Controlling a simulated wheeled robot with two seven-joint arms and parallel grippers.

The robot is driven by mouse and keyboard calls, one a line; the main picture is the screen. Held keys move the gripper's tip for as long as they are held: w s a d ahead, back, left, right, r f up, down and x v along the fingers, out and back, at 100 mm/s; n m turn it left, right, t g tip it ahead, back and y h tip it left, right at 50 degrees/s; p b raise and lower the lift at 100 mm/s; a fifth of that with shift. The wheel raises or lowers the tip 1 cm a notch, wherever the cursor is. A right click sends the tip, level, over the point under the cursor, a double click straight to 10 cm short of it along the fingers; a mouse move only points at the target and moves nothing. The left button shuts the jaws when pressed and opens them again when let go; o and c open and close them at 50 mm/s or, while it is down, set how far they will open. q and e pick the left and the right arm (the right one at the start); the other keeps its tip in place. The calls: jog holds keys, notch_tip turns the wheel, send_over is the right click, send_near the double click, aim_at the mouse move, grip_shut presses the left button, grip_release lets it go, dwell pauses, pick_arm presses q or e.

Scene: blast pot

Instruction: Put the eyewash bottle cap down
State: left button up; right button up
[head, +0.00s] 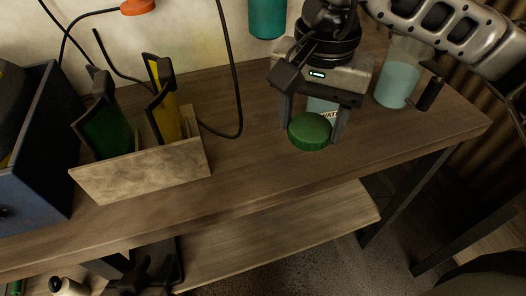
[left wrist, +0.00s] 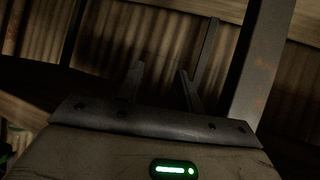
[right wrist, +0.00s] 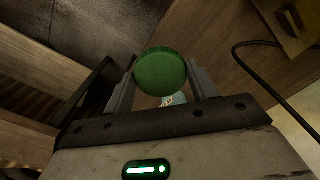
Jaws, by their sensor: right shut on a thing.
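The green round eyewash bottle cap (head: 310,131) is between the fingers of my right gripper (head: 312,128), which is shut on it. The gripper points down and the cap appears over the bench; I cannot tell whether it touches the top. The cap also shows between the fingertips in the right wrist view (right wrist: 161,71). Partly hidden behind it is a pale blue bottle with a printed label (head: 322,106). My left gripper (left wrist: 158,82) is open and empty in its own wrist view. A dark shape low in the head view may be this gripper.
The wooden bench (head: 240,160) has free room left of the cap. A holder (head: 145,172) with green and yellow items stands at left, beside a blue box (head: 38,180). A container of blue liquid (head: 398,82) stands at right. A lower shelf (head: 280,240) lies beneath.

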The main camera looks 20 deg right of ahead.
jog(key=s+m, duration=0.1)
jog(key=s+r+m+b, duration=0.1)
jog(key=m, duration=0.1)
jog(key=s+r+m, duration=0.1)
jog(key=s+m, duration=0.1)
jog(key=shift+s+d+r+b, duration=0.1)
jog(key=shift+d+b, duration=0.05)
jog(key=shift+b, duration=0.25)
jog(key=m+p, duration=0.1)
send_over(264, 150)
jog(key=s, duration=0.1)
jog(key=f, duration=0.7)
jog(key=shift+s+d+f, duration=0.15)
jog(key=shift+d+f, duration=0.1)
jog(key=shift+f, duration=0.05)
jog(key=shift+w+a+f, duration=0.15)
jog(key=shift+w+f, duration=0.4)
jog(key=shift+f, duration=0.1)
notch_tip(264, 150, down, 3)
jog(key=shift+w+a+f+p, duration=0.1)
jog(key=shift+w+f+p, duration=0.05)
jog(key=shift+p, duration=0.25)
jog(key=shift+f, duration=0.1)
